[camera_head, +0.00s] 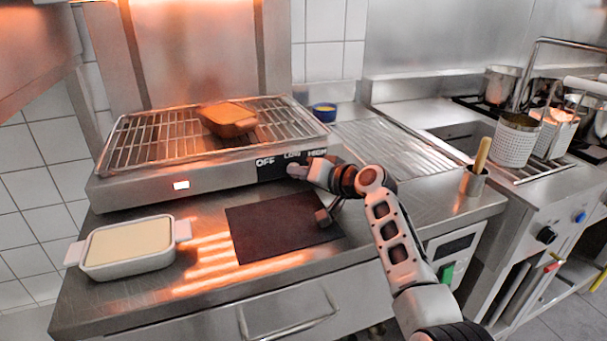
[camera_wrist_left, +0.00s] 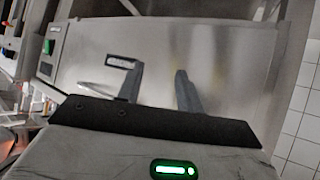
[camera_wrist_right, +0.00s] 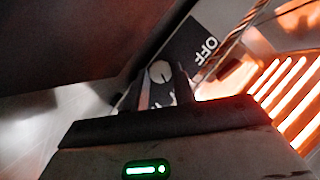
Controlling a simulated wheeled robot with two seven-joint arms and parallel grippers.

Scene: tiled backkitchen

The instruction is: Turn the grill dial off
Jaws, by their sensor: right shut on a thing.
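The grill (camera_head: 140,190) stands on the steel counter, with OFF, LOW and HIGH printed on a black panel (camera_head: 265,172) at its front right. My right gripper (camera_head: 297,171) is at that panel, shut on the grill dial. In the right wrist view the pale round dial (camera_wrist_right: 160,72) shows between the fingertips, near the OFF lettering (camera_wrist_right: 205,50). The gripper hides most of the dial in the head view, so its pointing direction cannot be told. My left gripper (camera_wrist_left: 153,82) is open and empty in front of a steel surface, outside the head view.
A browned food piece (camera_head: 228,119) lies on the glowing grill rack. A white dish (camera_head: 128,262) and a dark mat (camera_head: 275,225) lie on the counter before the grill. A steel holder (camera_head: 474,182) with a wooden-handled tool stands right of my right arm.

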